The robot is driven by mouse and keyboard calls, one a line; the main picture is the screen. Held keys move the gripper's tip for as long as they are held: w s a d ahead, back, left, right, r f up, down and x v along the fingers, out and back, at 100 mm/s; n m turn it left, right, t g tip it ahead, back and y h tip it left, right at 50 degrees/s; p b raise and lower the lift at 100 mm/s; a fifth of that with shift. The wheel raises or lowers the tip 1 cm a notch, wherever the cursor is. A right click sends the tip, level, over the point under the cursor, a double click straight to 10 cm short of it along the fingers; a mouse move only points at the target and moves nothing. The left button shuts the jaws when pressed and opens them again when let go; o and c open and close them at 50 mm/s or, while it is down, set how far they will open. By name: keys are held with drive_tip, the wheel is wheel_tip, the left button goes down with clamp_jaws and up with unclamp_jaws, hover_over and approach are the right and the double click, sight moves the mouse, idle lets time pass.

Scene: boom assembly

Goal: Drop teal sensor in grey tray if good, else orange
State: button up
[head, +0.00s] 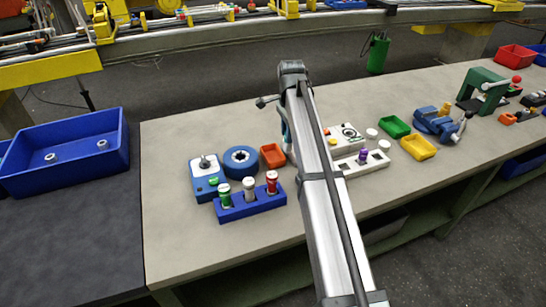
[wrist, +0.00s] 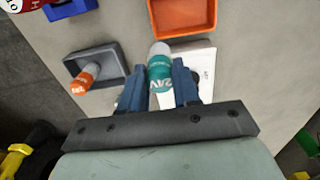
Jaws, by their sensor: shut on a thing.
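The teal sensor (wrist: 160,70) is a short cylinder with a pale cap and "24V" lettering. My gripper (wrist: 160,88) is shut on it, one blue finger at each side, in the wrist view. The grey tray (wrist: 118,55) lies left of the sensor, with an orange-labelled sensor (wrist: 86,78) in it. The orange tray (wrist: 183,34) is above and slightly right of the sensor, and looks empty. It also shows in the head view (head: 272,155), left of my arm. My arm hides the grey tray, the teal sensor and most of the gripper there.
A white panel (wrist: 200,66) lies right of the held sensor, partly covered by a finger. In the head view, a blue rack (head: 250,207) with several capped cylinders stands front left. A white device (head: 347,140), green tray (head: 394,127) and yellow tray (head: 418,147) stand right of my arm.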

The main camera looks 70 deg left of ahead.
drive_tip(key=shift+s+a+f, duration=0.4)
drive_tip(key=shift+s+f, duration=0.2)
drive_tip(key=shift+f, duration=0.4)
drive_tip(key=shift+s+a+f, duration=0.4)
drive_tip(key=shift+s+f, duration=0.25)
drive_tip(key=shift+f, duration=0.35)
drive_tip(key=shift+s+a+f, duration=0.4)
drive_tip(key=shift+s+f, duration=0.2)
drive_tip(key=shift+f, duration=0.4)
drive_tip(key=o, duration=1.1)
drive_tip(key=shift+r, duration=0.1)
wheel_tip(320, 180, up, 14)
drive_tip(key=shift+f, duration=0.2)
